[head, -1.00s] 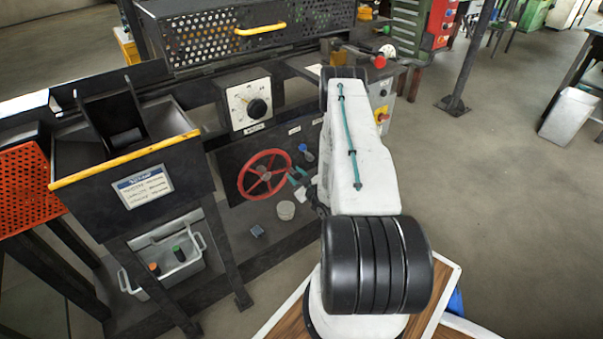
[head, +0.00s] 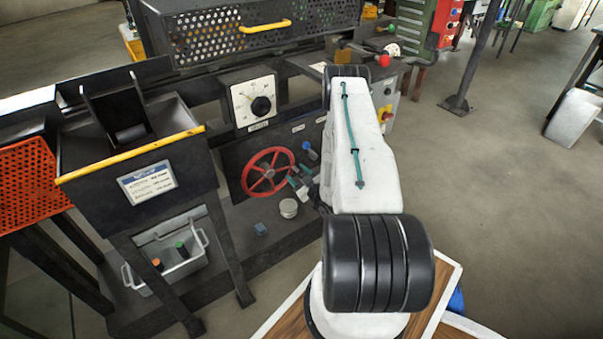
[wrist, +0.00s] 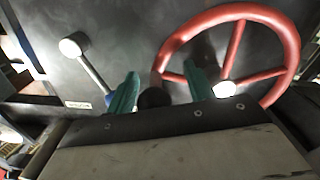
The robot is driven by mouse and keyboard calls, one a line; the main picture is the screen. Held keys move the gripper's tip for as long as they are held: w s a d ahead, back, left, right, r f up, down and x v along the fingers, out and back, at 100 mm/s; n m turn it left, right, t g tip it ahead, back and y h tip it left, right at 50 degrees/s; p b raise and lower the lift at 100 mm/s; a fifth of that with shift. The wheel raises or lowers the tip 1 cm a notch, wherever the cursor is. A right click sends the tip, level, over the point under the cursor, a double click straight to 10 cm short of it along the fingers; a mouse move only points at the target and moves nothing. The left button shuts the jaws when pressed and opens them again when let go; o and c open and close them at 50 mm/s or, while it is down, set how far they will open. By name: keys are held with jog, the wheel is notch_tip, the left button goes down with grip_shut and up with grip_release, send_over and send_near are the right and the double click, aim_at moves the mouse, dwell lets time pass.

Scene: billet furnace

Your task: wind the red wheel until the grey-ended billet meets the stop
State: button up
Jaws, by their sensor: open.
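The red wheel (head: 268,172) stands on the dark front panel, left of my gripper (head: 302,184) in the head view. In the wrist view the red wheel (wrist: 284,27) fills the upper right, with a pale hub. My gripper (wrist: 162,88) is open, its two teal fingers apart. The left part of the rim shows between the fingers, and the right finger overlaps the wheel in the picture. Contact cannot be told. Nothing shows held. I cannot make out the grey-ended billet or the stop; the perforated cover (head: 260,38) hides what is behind it.
A white dial (head: 249,101) sits above the wheel. A blue-knobbed lever (head: 306,146) is close to my gripper. A grey tub (head: 195,263) holds orange-ended and green-ended pieces. Floor at right is open.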

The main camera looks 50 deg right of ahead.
jog(key=v, duration=0.7)
jog(key=shift+s, duration=0.4)
